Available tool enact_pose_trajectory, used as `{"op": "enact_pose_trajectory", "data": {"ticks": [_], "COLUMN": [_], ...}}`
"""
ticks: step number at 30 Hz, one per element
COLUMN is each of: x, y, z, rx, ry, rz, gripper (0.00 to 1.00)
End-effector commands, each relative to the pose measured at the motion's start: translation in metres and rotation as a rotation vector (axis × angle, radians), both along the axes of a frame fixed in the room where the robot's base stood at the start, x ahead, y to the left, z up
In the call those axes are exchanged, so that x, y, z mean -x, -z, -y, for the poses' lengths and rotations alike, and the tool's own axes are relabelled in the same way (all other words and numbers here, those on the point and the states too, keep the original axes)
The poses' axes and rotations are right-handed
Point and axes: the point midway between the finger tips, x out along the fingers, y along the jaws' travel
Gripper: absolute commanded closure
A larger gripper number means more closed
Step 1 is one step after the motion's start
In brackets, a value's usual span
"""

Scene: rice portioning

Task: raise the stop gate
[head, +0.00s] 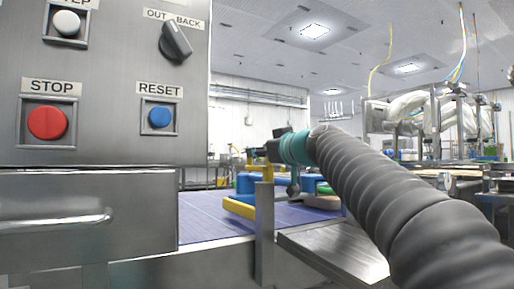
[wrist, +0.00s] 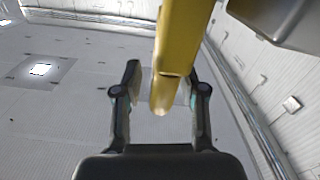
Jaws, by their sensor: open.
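My gripper (head: 254,154) is out at the end of my grey sleeved arm, above the blue conveyor belt, and looks small in the head view. In the wrist view my gripper (wrist: 162,78) is open, with a dark finger on each side. A yellow bar (wrist: 178,45) comes down from the top between the fingers, closer to the right one. I cannot tell whether it touches a finger. A yellow bar (head: 239,208) also lies low across the belt.
A steel control panel (head: 110,65) with STOP and RESET buttons and an OUT/BACK knob fills the left. The blue belt (head: 205,215) runs below. A steel post (head: 264,235) stands at its front edge. Blue parts (head: 247,183) sit near the gripper. A dark box (wrist: 285,20) hangs top right in the wrist view.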

Motion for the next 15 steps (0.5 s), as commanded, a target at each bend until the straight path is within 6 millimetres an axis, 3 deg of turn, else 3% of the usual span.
{"op": "enact_pose_trajectory", "data": {"ticks": [6,15], "x": [-0.018,-0.022], "y": [0.0,0.0], "z": [-0.011,-0.013], "rx": [0.0,-0.001], "ry": [0.0,0.002], "rz": [-0.001,0.0], "gripper": [0.59,0.59]}}
